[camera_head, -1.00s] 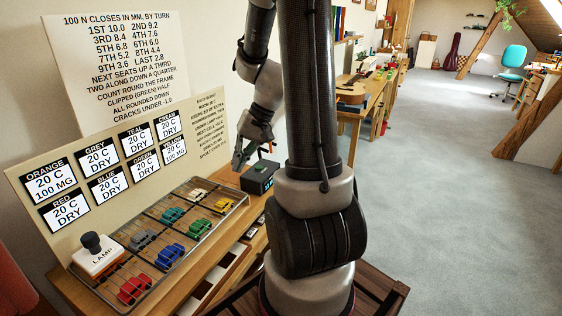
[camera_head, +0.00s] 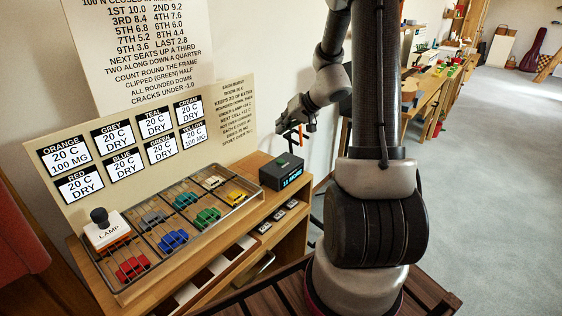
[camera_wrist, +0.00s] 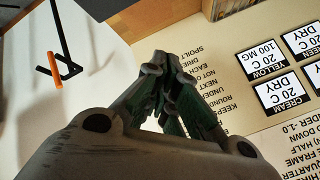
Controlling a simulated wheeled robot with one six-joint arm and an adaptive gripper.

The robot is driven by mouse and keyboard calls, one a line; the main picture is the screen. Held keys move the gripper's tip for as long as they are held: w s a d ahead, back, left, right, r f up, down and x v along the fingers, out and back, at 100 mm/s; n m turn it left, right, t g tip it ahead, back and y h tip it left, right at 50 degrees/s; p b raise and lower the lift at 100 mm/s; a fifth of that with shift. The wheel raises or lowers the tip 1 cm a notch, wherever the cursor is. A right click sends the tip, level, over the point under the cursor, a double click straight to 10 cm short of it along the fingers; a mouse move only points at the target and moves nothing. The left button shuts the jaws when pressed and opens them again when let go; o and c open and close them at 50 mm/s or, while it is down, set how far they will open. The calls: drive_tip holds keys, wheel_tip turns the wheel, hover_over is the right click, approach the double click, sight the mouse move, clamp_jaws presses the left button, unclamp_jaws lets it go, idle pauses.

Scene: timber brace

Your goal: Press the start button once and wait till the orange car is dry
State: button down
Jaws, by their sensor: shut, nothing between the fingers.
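My gripper (camera_head: 282,124) is shut and empty, above and behind a small dark box (camera_head: 283,172) and apart from it. The box has a green patch on top, perhaps the start button (camera_head: 283,161), and a lit cyan display whose text is too small to read surely. In the wrist view the shut fingertips (camera_wrist: 166,72) point toward the printed board. The ORANGE card (camera_head: 62,156) on the board reads 20 C, 100 MG. I cannot make out an orange car on the wire rack (camera_head: 152,222); red, blue, green, grey, teal, cream and yellow cars show there.
A white LAMP block (camera_head: 107,232) with a black knob stands at the rack's left end. The board (camera_head: 225,100) rises behind the rack. An orange bar on a black bracket (camera_wrist: 55,70) shows near my gripper. Open grey floor (camera_head: 490,180) lies to the right.

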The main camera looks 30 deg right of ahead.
sight(282, 159)
drive_tip(key=shift+s+f, duration=0.1)
drive_tip(key=shift+f, duration=4.3)
drive_tip(key=shift+f, duration=0.45)
drive_tip(key=shift+f, duration=0.4)
drive_tip(key=shift+r, duration=0.85)
drive_tip(key=shift+r, duration=0.1)
